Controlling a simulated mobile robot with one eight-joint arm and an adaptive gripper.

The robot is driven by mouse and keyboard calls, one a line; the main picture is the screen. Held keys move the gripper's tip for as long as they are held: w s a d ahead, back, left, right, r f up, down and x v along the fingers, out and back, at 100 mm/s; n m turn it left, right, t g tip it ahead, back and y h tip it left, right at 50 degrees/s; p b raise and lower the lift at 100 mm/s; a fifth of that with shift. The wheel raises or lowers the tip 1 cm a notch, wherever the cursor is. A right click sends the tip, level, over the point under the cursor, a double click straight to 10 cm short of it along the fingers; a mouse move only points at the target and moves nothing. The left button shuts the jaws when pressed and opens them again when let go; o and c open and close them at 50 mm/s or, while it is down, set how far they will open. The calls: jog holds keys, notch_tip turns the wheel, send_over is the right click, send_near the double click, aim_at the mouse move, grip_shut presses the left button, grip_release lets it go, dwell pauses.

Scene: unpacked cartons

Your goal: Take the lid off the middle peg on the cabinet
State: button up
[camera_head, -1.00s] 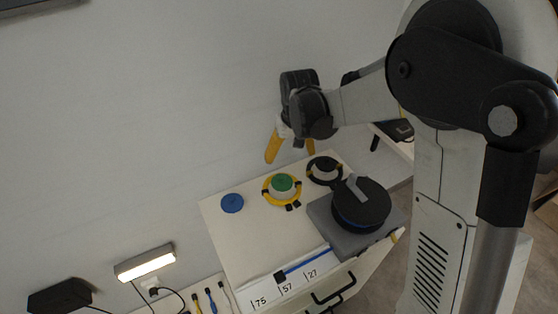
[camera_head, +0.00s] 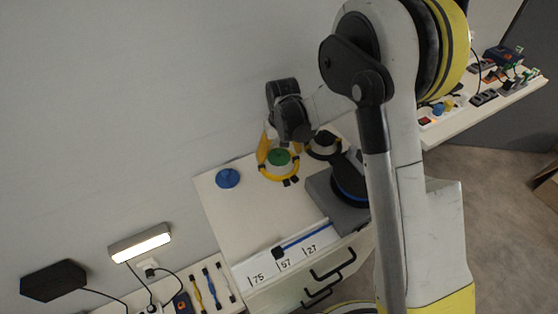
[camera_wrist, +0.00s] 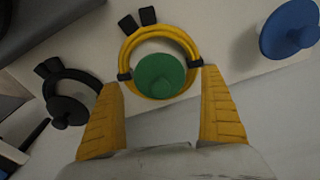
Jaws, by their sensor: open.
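The green lid (camera_head: 279,158) is on the middle spot of the white cabinet top (camera_head: 232,214), with a yellow coiled cable (camera_head: 274,178) around it. In the wrist view, the green lid (camera_wrist: 158,75) sits between and beyond my two yellow fingers, inside the yellow cable (camera_wrist: 151,34). My gripper (camera_wrist: 161,82) is open and empty, directly above the lid; no finger clearly touches it. In the head view, my gripper (camera_head: 279,150) hangs over the lid, and its fingers partly hide the cable ring. The peg under the lid is hidden.
A blue lid (camera_head: 228,178) lies to the left; it also shows in the wrist view (camera_wrist: 290,30). A black lid with a black cable ring (camera_wrist: 70,108) is on the other side. A grey block with a black round device (camera_head: 347,182) stands at the cabinet's right. The wall is behind.

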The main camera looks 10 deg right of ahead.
aim_at(281, 150)
jog(key=shift+f, duration=0.6)
jog(key=shift+r, duration=0.1)
jog(key=c, duration=1.1)
jog(key=shift+r, duration=0.1)
jog(key=shift+r+p, duration=0.3)
jog(key=shift+r, duration=0.05)
jog(key=r, duration=0.1)
jog(key=r+p, duration=0.2)
jog(key=r, duration=0.1)
jog(key=shift+d, duration=0.3)
jog(key=shift+s+d+r+p, duration=0.65)
jog(key=shift+d+r, duration=0.35)
jog(key=shift+d, duration=0.75)
jog(key=shift+s+d+r+p, duration=0.65)
jog(key=shift+d+r, duration=0.35)
jog(key=shift+d, duration=0.75)
jog(key=shift+s+d+r+p, duration=0.6)
jog(key=shift+d+r, duration=0.4)
jog(key=shift+d, duration=0.75)
